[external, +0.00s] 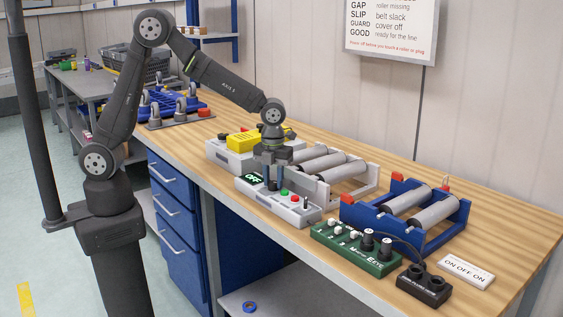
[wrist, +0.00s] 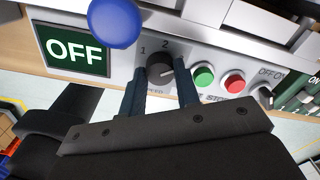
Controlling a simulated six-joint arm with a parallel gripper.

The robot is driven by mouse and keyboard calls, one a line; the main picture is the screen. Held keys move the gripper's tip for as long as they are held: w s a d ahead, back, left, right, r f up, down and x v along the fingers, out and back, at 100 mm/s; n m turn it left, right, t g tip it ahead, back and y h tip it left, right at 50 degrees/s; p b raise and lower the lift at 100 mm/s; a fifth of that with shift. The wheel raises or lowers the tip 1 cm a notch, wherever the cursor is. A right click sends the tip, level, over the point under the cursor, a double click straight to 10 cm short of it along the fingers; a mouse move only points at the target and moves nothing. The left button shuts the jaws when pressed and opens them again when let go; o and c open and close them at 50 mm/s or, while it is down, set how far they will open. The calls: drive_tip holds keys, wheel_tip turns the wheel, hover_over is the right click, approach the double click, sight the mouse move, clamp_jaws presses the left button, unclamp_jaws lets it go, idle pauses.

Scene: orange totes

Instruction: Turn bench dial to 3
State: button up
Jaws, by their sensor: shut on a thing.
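The bench dial (wrist: 160,68) is a dark round knob on the grey control box (external: 300,214), with "1" and "2" printed above it in the wrist view. A "3" is not visible, and I cannot clearly tell where the pointer stands. My gripper (wrist: 159,86) is shut on the dial, with one blue-grey finger at each side. In the external view, my gripper (external: 271,181) points down at the box and mostly hides the dial. A dark display (wrist: 74,50) left of the dial reads "OFF".
A green button (wrist: 203,77), a red button (wrist: 234,83) and a dark switch (wrist: 265,95) are right of the dial. A blue ball-shaped knob (wrist: 113,22) is close above left. Behind are white-framed rollers (external: 345,172); a blue roller frame (external: 382,222) and green box (external: 352,250) stand right.

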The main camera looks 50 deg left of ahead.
sight(273, 182)
drive_tip(key=shift+r+m, duration=0.1)
drive_tip(key=shift+m, duration=0.5)
drive_tip(key=o, duration=1)
wheel_tip(273, 182, up, 17)
drive_tip(key=shift+r, duration=0.2)
wheel_tip(273, 182, down, 18)
drive_tip(key=shift+r, duration=0.2)
idle(0.6)
